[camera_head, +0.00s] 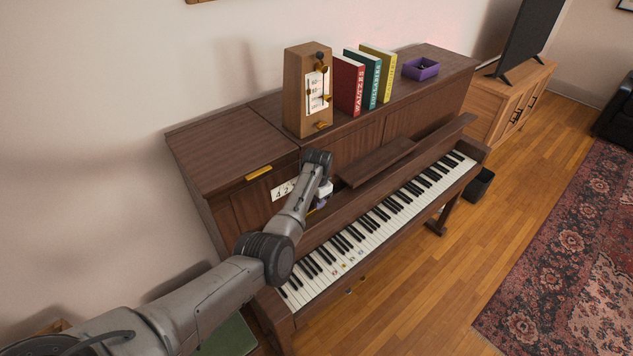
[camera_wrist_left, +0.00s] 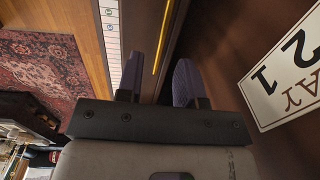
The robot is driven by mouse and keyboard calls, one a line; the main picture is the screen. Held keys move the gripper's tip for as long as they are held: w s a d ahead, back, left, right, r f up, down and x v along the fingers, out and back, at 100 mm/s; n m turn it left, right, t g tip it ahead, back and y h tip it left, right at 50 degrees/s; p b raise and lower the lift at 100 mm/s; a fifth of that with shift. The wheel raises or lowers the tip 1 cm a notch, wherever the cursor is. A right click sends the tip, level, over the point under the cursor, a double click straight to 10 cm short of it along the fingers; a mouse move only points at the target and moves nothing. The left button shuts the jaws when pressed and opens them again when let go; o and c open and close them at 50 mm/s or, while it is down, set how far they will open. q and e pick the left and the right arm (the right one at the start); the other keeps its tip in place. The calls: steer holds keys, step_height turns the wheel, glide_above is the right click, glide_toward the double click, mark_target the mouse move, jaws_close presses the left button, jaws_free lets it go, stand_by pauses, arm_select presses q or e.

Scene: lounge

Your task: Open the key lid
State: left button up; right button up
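The piano's key lid (camera_head: 436,146) is a long dark brown board. It stands raised behind the keys (camera_head: 380,221), which are uncovered along their length. My left gripper (camera_head: 321,203) is at the piano front, behind the keys and near the board's left part. In the left wrist view, my left gripper (camera_wrist_left: 160,82) has its two purple-padded fingers apart. A dark board with a thin brass strip (camera_wrist_left: 163,38) shows between and beyond them. I cannot tell whether the fingers touch it. My right gripper is in neither view.
On the piano top stand a wooden metronome (camera_head: 296,92), red, green and yellow books (camera_head: 371,80) and a purple box (camera_head: 420,69). A music ledge (camera_head: 376,162) juts out right of my gripper. A calendar card (camera_wrist_left: 284,75) is close by.

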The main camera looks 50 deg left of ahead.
arm_select(q)
step_height(320, 180, up, 10)
steer(key=shift+d+f, duration=0.2)
steer(key=shift+d, duration=0.05)
stand_by(0.7)
